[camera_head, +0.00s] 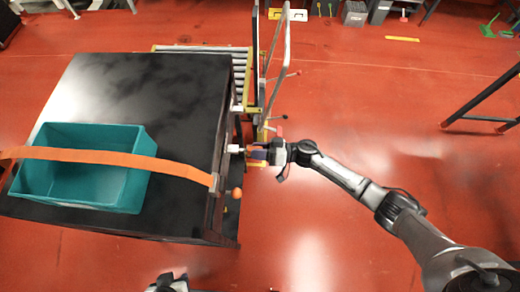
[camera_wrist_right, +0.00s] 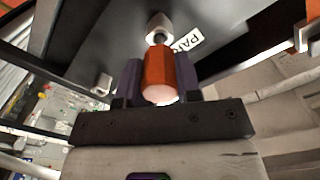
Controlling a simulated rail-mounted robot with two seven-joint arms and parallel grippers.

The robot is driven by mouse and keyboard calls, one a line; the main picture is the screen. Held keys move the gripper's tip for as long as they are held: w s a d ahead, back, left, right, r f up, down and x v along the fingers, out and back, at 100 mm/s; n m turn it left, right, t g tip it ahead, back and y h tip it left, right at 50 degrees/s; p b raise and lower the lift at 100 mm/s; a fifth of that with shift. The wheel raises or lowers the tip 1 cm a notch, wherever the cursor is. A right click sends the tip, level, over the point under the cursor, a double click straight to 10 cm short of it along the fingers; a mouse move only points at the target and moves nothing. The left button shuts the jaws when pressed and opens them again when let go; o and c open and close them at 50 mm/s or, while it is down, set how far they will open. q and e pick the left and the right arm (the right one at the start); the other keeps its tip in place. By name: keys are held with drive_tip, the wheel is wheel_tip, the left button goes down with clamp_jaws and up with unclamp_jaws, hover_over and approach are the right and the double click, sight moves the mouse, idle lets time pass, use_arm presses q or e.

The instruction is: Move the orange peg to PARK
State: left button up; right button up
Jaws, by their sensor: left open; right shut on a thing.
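The orange peg (camera_wrist_right: 158,68) is in my right gripper (camera_wrist_right: 158,85), between its two dark fingers, in the right wrist view. A white ring-shaped fitting (camera_wrist_right: 158,25) lies just beyond the peg's far end, in line with it; I cannot tell whether the peg enters it. A white label reading "PA", the rest hidden (camera_wrist_right: 188,40), is beside that fitting. In the head view my right gripper (camera_head: 262,153) is at the right side of the black cabinet (camera_head: 130,90), close to a white fitting (camera_head: 235,148). My left gripper (camera_head: 170,283) is open at the bottom edge, partly cut off.
A teal bin (camera_head: 140,190) stands on the cabinet top, with an orange strap (camera_head: 100,156) across it. An orange ball-like knob (camera_head: 236,193) is on the cabinet's right side. Metal rails (camera_head: 280,60) rise behind my right gripper. The red floor at right is mostly clear.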

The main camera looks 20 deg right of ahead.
sight(249, 151)
drive_tip(key=shift+w+a, duration=0.3)
drive_tip(key=shift+a, duration=0.3)
drive_tip(key=shift+x, duration=0.85)
drive_tip(key=o, duration=1.1)
drive_tip(key=shift+c, duration=0.2)
drive_tip(key=v, duration=1.3)
drive_tip(key=shift+s+d, duration=0.15)
drive_tip(key=shift+d, duration=0.2)
